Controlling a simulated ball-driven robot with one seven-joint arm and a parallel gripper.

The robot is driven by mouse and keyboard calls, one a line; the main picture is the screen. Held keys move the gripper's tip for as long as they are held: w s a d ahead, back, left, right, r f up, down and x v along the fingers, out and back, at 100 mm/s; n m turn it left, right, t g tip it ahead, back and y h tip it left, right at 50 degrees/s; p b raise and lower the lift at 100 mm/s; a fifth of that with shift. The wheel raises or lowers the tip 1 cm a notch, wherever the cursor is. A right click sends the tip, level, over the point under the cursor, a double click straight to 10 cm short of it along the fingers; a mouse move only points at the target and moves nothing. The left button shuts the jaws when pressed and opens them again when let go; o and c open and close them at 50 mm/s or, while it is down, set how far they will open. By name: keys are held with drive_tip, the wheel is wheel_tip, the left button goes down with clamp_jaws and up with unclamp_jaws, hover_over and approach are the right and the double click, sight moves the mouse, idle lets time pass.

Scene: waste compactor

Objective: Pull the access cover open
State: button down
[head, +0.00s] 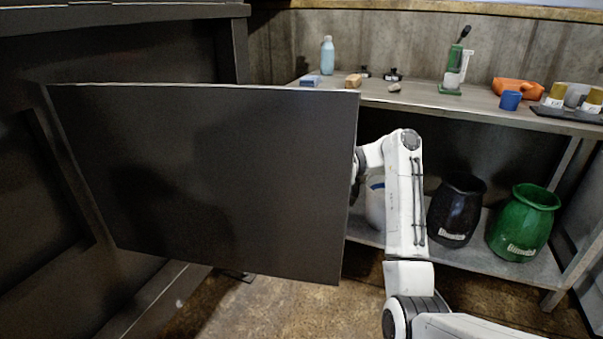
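The access cover (200,180) is a large flat dark panel in the head view. It stands swung out from the dark compactor body (60,185) on the left, with its hinge side at the left and its free edge near the picture's middle. A dark opening shows in the body behind the hinge side. My white arm reaches up to the right of the free edge. The end of my arm goes behind that edge, so my gripper's fingers are hidden by the cover. I cannot tell whether they are touching it.
Brown floor shows below the cover.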

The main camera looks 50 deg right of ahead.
drive_tip(key=shift+w+a+r, duration=0.1)
drive_tip(key=shift+w+a, duration=0.2)
drive_tip(key=shift+a, duration=0.1)
drive_tip(key=c, duration=1.5)
unclamp_jaws()
drive_tip(key=shift+o, duration=0.8)
drive_tip(key=shift+w+a, duration=0.15)
drive_tip(key=shift+a, duration=0.1)
drive_tip(key=shift+o, duration=0.9)
drive_tip(key=shift+d, duration=0.1)
drive_tip(key=shift+d, duration=0.15)
drive_tip(key=p+v, duration=0.1)
drive_tip(key=v, duration=0.9)
drive_tip(key=shift+s+d+p, duration=0.25)
drive_tip(key=shift+d+p, duration=0.05)
